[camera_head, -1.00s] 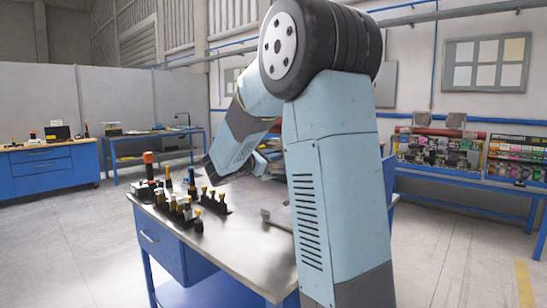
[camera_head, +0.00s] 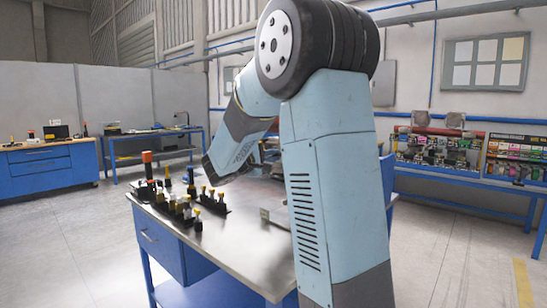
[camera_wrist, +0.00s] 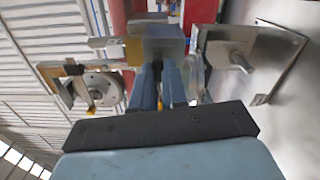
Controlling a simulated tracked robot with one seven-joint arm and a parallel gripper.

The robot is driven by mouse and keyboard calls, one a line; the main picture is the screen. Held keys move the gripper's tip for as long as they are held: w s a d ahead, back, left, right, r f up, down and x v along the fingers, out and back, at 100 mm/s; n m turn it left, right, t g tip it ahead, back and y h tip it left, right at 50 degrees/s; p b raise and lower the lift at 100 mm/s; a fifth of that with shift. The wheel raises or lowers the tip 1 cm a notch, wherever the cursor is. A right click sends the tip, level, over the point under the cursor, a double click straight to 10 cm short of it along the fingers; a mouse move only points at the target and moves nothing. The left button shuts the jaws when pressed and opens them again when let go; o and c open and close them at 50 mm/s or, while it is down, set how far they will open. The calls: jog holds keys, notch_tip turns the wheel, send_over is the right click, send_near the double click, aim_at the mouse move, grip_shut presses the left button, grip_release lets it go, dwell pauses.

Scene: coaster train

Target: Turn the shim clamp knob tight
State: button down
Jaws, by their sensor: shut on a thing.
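In the wrist view my gripper (camera_wrist: 161,72) reaches up the middle of the picture, with its two blue-grey fingers close together. The fingers are shut on a small part at the front of a grey metal block (camera_wrist: 158,44). I take this part to be the shim clamp knob, though the fingers mostly hide it. How far the knob is turned cannot be seen. In the head view my arm covers the work spot, and neither the knob nor the fingertips can be made out.
A round grey wheel (camera_wrist: 101,88) on a brass-coloured bracket is left of the fingers. A flat metal bracket (camera_wrist: 270,60) is close on the right. Red structure (camera_wrist: 203,12) stands behind. In the head view, several dark upright tools crowd the left of the metal-topped bench (camera_head: 232,246); its front is clear.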

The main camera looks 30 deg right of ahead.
jog(key=shift+a+f+m, duration=0.2)
jog(key=shift+m, duration=0.8)
jog(key=c, duration=1.4)
grip_release()
jog(key=shift+o, duration=1.2)
jog(key=shift+d+r, duration=0.1)
jog(key=v, duration=1.4)
jog(key=shift+d, duration=0.1)
